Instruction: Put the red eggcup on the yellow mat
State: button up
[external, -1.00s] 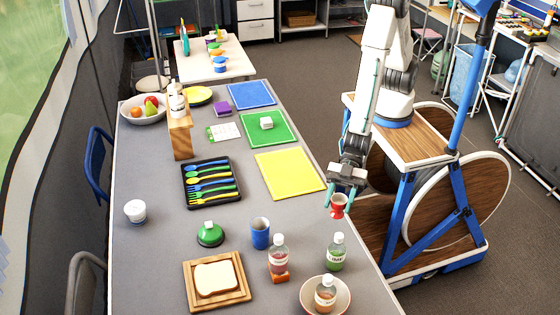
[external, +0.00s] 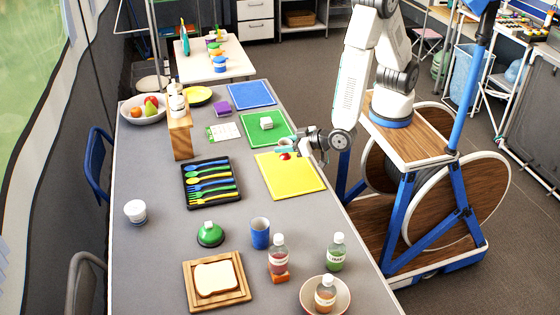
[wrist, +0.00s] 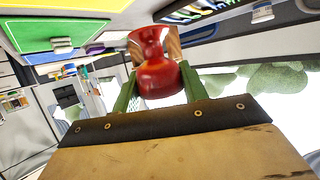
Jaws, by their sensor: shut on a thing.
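The red eggcup (wrist: 158,80) is between the green fingers of my gripper (wrist: 158,92) in the wrist view. In the external view my gripper (external: 283,148) is shut on the eggcup (external: 285,156), which shows as a small red patch partly hidden by the fingers. The yellow mat (external: 290,180) lies flat near the table's right edge. The gripper and eggcup show over the far part of this mat; whether the eggcup touches it cannot be told.
A green mat (external: 258,122) with a small white block (external: 266,123) lies behind the yellow mat. A black cutlery tray (external: 211,200) is to its left. A blue cup (external: 260,234) and several bottles stand nearer the front. The yellow mat's near part is bare.

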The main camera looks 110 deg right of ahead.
jog(key=s+d+m+g+h, duration=0.1)
jog(key=s+d, duration=0.1)
send_over(288, 171)
jog(key=shift+m, duration=0.3)
jog(key=shift+s+f, duration=0.1)
jog(key=shift+f, duration=3.9)
jog(key=shift+f, duration=0.2)
jog(key=o, duration=1)
jog(key=shift+r, duration=0.15)
